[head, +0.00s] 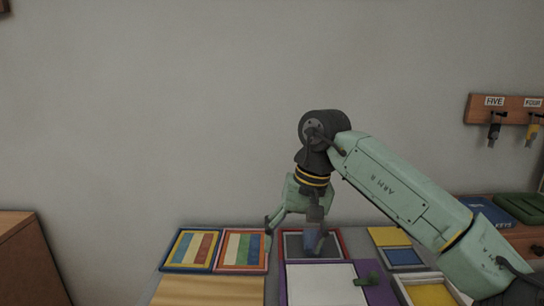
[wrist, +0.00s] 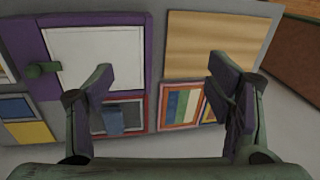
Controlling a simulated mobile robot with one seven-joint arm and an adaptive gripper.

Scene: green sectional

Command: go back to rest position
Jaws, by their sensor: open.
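My gripper (head: 293,228) is in the head view, low over the table near the wall, pointing down. Its two fingers are spread wide with nothing between them. The gripper also shows in the wrist view (wrist: 160,70), with the fingers apart above the table. A blue block (wrist: 115,121) sits in a red-framed grey tray (wrist: 139,102) and is apart from the fingers. In the head view the blue block (head: 314,246) is partly hidden behind a finger. My arm reaches in from the lower right.
Striped panels (head: 191,249) lie left of the tray. A purple-framed white board (head: 324,286) and a wooden board (head: 208,291) lie nearer. A key rack (head: 509,103) hangs at right above a green case (head: 520,207). The space above the table at left is free.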

